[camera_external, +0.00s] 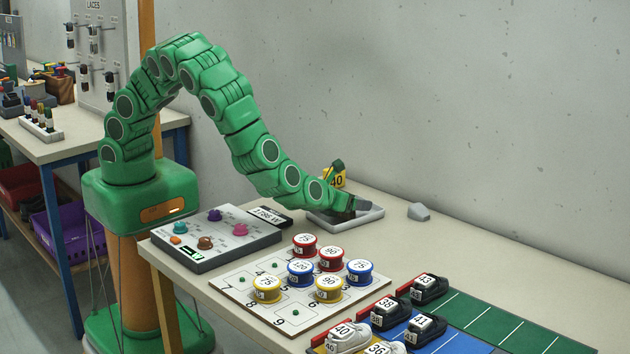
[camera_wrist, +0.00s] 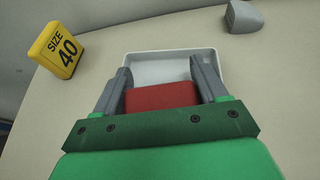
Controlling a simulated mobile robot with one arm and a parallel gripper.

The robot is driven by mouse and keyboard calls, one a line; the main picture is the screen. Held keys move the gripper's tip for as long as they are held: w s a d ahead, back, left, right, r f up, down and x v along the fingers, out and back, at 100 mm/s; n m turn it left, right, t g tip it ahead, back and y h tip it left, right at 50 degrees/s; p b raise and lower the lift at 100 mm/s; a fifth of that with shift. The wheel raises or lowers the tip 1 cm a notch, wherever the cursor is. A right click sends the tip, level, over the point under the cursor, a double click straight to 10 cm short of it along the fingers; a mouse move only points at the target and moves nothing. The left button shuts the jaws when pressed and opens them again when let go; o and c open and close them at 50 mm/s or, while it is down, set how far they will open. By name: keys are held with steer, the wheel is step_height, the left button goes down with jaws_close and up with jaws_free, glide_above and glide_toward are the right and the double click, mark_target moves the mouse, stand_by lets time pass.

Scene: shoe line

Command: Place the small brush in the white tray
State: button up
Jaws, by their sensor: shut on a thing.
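My gripper (camera_wrist: 160,82) is shut on a red block-shaped thing, which I take to be the small brush (camera_wrist: 160,97). It sits between the two grey fingers, and its bristles are not visible. The white tray (camera_wrist: 170,55) lies just beyond and below the fingertips in the wrist view. In the external view, my gripper (camera_external: 350,210) points down over the white tray (camera_external: 374,216) on the bench. The brush is hard to make out there. I cannot tell whether it touches the tray floor.
A yellow size 40 block (camera_wrist: 57,47) stands left of the tray, and a grey block (camera_external: 419,212) lies to its right. A button panel (camera_external: 216,237), a numbered board (camera_external: 240,288) with coloured pucks, and several shoes (camera_external: 429,288) lie nearer. The bench right of the tray is mostly clear.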

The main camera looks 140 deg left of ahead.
steer(key=o, duration=0.8)
steer(key=shift+d+r, duration=0.15)
steer(key=shift+r, duration=0.05)
steer(key=v, duration=1.1)
steer(key=shift+d, duration=0.35)
